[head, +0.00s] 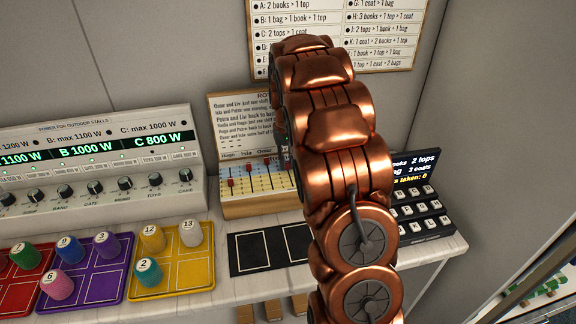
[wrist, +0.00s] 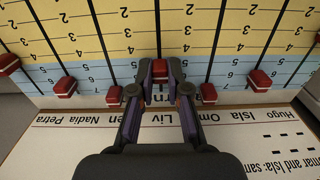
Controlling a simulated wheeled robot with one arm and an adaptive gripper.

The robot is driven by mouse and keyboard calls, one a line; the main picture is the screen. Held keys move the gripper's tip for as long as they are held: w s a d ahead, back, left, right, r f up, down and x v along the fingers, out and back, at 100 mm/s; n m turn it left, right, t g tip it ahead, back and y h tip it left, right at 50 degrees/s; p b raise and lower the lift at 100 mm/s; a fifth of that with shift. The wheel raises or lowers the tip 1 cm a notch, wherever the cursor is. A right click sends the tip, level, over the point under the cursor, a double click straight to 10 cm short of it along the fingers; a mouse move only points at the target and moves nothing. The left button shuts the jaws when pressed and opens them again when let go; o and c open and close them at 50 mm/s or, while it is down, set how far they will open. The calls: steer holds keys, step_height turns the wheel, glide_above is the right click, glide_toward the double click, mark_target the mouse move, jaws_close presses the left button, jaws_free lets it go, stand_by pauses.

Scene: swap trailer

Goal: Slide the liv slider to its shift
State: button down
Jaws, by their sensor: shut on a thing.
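The slider board (head: 262,208) stands on the counter, with yellow and blue numbered bands and red knobs on vertical tracks. In the wrist view the board (wrist: 226,42) appears upside down, with a name strip (wrist: 78,126) along its edge. My gripper (wrist: 160,92) is shut on the red Liv knob (wrist: 160,97), above the printed name Liv. The knob is at the blue, high-number end of its track, close to the name strip. The Omar knob (wrist: 208,93) is just right of my fingers. Another knob (wrist: 113,97) is just left.
A panel with power readouts and dials (head: 98,160) stands left of the board. Coloured trays (head: 185,268) with numbered pegs lie in front of it. A black mat (head: 262,250) lies before the board. A keypad (head: 420,215) stands right, partly behind my arm.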

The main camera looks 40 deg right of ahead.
mark_target(287, 163)
steer(key=c, duration=1.1)
jaws_free()
steer(key=shift+r, duration=6)
steer(key=shift+s+a, duration=0.1)
steer(key=shift+a, duration=0.05)
